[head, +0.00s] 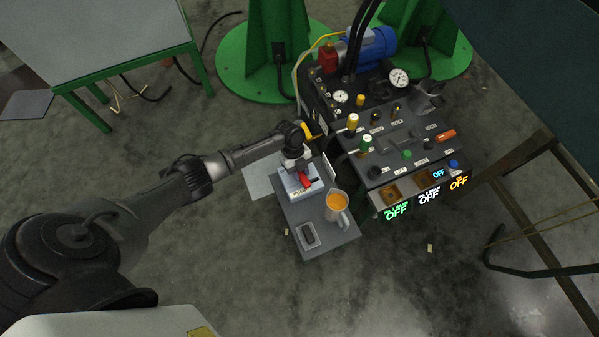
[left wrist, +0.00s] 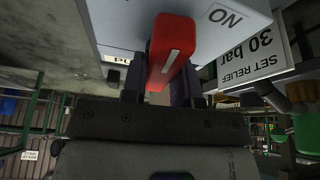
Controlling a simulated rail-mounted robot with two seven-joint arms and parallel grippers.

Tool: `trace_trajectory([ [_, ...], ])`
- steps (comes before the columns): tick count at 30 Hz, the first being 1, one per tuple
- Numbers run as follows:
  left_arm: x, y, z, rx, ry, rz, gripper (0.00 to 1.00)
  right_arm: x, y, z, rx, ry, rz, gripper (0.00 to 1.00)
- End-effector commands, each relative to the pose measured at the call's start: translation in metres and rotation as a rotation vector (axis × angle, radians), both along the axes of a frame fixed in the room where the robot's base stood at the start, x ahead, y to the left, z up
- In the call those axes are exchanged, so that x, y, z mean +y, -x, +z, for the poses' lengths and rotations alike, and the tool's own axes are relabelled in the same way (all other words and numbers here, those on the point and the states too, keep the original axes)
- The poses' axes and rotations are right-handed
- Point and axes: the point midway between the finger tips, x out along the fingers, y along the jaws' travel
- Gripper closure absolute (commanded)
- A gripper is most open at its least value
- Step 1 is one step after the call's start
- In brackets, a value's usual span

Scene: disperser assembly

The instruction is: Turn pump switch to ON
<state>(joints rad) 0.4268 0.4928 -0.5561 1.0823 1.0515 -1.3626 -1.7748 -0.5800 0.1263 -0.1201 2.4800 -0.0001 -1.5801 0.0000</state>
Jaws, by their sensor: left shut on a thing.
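The pump switch is a red lever (head: 305,180) on a white box (head: 294,192) at the left end of a small grey shelf beside the control panel. My left gripper (head: 296,158) is at the lever. In the left wrist view the red lever (left wrist: 172,50) fills the space between the two dark fingers (left wrist: 160,90), and the gripper is shut on it. An "ON" label (left wrist: 225,17) shows upside down on the white box face, to the right of the lever. Part of another label is hidden behind the lever. My right gripper is not in view.
A mug of orange drink (head: 337,204) and a dark phone-like device (head: 309,235) sit on the shelf (head: 325,247). The control panel (head: 400,150) has several valves and gauges, with lit "OFF" displays (head: 428,197). A "SET RELIEF 30 bar" sign (left wrist: 258,45) is near the gripper.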

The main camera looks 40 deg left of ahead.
Motion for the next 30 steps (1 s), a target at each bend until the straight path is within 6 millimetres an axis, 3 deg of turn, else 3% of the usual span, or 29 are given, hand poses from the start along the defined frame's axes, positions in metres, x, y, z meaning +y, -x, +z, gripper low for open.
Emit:
trace_trajectory([
  [9,0.0010,0.0007,-0.0028,0.002,-0.005,-0.118,0.96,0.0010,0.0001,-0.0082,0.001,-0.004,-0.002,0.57],
  [27,0.0007,0.0012,-0.0024,0.002,-0.004,-0.149,0.96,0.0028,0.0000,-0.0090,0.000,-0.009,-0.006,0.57],
  [28,0.0007,0.0012,-0.0024,0.002,-0.004,-0.149,0.69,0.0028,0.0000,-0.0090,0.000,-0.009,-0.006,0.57],
  [30,0.0006,0.0011,-0.0023,0.003,-0.004,-0.148,0.63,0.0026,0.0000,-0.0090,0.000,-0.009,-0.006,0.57],
])
